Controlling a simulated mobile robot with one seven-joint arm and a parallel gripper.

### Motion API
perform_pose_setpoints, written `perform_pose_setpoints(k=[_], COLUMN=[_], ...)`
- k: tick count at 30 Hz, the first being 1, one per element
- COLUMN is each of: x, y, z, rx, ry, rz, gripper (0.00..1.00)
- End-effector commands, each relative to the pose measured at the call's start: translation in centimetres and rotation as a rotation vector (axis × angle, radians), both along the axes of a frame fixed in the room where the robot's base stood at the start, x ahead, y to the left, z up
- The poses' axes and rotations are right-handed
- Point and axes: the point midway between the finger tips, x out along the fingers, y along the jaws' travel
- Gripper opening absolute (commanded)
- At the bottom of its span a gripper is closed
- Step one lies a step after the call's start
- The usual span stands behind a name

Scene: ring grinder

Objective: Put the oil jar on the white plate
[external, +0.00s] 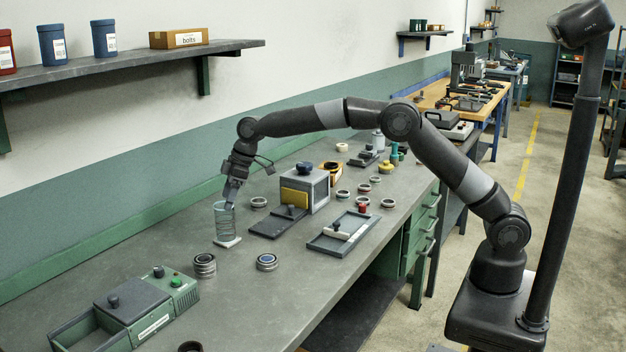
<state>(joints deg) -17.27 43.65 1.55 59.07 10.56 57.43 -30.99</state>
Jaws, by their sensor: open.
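The oil jar, a clear grey-green cylinder (224,222), stands upright on the left part of the workbench. The small flat white plate (231,243) is right under the jar, and its near and right edges show. The jar's base appears to rest on the plate, though exact contact is hard to tell. My gripper (229,202) points down at the jar's top rim. It is open, and its fingertips are close to or around the rim; this view does not show which.
A grey box with a yellow front (304,191), dark trays (343,233) and several metal rings lie to the right. Stacked rings (205,265) and a green control box (147,302) are nearer. A wall shelf (130,60) hangs above left. Bare bench surrounds the plate.

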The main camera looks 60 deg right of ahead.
Motion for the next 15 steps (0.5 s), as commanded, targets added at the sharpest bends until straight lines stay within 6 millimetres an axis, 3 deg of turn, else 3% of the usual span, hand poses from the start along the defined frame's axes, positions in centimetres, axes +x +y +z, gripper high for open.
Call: perform_pose_setpoints(k=[6,15], x=[-1.1,-1.5], y=[-1.1,-1.6], z=[3.8,5.2], rx=[0.001,0.000], ry=[0.000,0.002], rz=[-0.001,-0.001], gripper=[0.72,0.72])
